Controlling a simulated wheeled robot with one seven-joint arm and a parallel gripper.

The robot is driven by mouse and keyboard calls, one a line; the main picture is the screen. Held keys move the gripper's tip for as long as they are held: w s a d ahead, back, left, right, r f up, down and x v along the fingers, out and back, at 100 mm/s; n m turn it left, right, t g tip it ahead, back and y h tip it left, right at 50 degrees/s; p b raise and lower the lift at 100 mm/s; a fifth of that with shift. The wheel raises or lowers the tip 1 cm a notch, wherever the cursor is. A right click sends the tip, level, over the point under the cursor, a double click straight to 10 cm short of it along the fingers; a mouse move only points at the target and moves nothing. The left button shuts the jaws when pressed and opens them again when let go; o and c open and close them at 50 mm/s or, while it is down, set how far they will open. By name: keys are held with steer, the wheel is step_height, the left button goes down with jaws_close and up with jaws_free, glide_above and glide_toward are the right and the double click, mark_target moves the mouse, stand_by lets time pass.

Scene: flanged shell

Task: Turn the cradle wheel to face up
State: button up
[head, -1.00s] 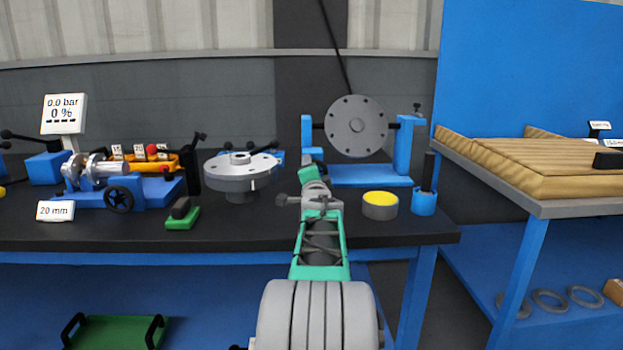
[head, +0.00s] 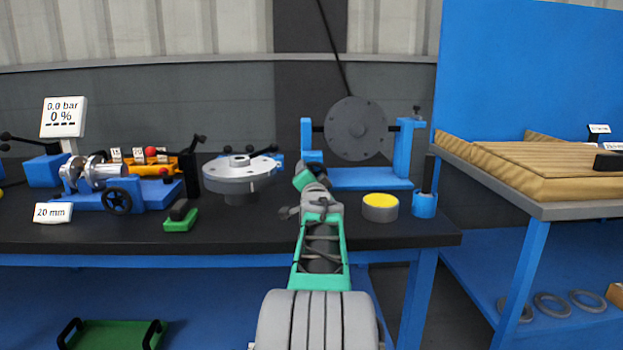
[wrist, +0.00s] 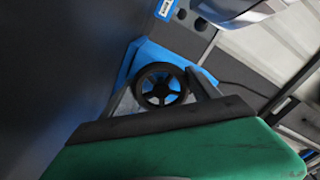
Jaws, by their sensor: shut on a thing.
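The cradle (head: 370,178) is a blue stand on the back of the dark bench. A round grey flanged disc (head: 357,128) with a ring of holes hangs between its two posts, its dark face towards me. A black handwheel with blue gaps between its spokes (wrist: 161,88) shows in the wrist view in front of a blue part. My gripper (wrist: 165,90) is shut on this handwheel, one finger on each side of its rim. In the head view my gripper (head: 306,178) is at the cradle's lower left, and the handwheel is hidden there.
A silver flanged part (head: 238,177) stands left of my gripper. A yellow-topped grey cylinder (head: 380,207) and a blue cup (head: 425,203) stand close on the right.

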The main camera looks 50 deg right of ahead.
steer(key=o, duration=1.4)
steer(key=shift+c, duration=0.2)
steer(key=p+v, duration=0.1)
steer(key=v, duration=0.6)
steer(key=shift+r+p, duration=0.15)
steer(key=shift+p, duration=0.15)
steer(key=shift+s+a, duration=0.3)
